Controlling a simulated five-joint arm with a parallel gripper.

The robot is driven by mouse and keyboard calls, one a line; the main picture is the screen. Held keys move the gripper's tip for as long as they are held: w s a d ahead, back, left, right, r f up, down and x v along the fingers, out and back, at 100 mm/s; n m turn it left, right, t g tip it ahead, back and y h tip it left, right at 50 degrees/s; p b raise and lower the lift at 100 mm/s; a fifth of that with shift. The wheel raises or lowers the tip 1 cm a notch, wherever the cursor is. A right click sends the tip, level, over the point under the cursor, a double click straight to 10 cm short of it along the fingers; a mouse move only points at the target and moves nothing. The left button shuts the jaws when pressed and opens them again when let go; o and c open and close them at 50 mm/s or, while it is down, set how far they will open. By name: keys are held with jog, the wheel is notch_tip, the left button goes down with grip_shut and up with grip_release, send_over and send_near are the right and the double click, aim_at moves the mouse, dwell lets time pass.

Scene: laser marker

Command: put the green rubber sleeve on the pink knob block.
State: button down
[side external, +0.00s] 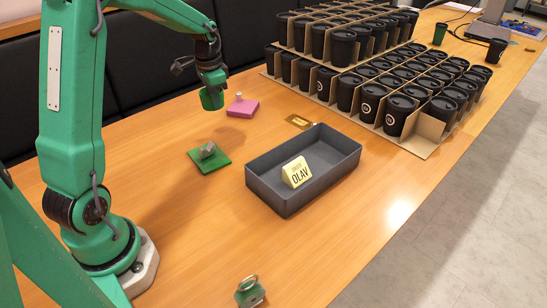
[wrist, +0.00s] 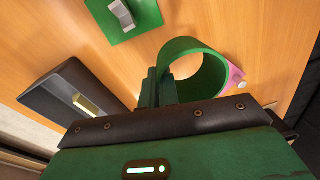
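The green rubber sleeve (side external: 211,99) hangs from my gripper (side external: 212,86) above the table in the side view. In the wrist view the sleeve (wrist: 198,47) is a wide open ring, and my gripper (wrist: 157,82) is shut on its wall at the left. The pink knob block (side external: 242,108) stands on the table with a pale knob on top, just right of the sleeve in the side view and apart from it. In the wrist view the pink block (wrist: 234,73) shows at the ring's right edge, partly hidden behind it.
A green plate with a grey block (side external: 209,160) lies nearer the camera. A dark grey tray (side external: 268,187) holds a yellow wedge marked OLAV (side external: 296,172). A small brass plate (side external: 299,121) lies behind the tray. Cardboard carriers of black cups (side external: 400,113) fill the back right.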

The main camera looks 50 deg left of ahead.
jog(key=w+d, duration=0.6)
jog(key=w, duration=0.6)
jog(key=w+a+f, duration=0.1)
jog(key=a+f, duration=0.5)
jog(key=a, duration=0.5)
jog(key=shift+w+a+f+m, duration=0.15)
jog(key=shift+w+f+m, duration=0.15)
jog(key=shift+m, duration=0.1)
jog(key=shift+f, duration=1.9)
jog(key=c, duration=1.7)
grip_release()
jog(key=shift+f, duration=0.1)
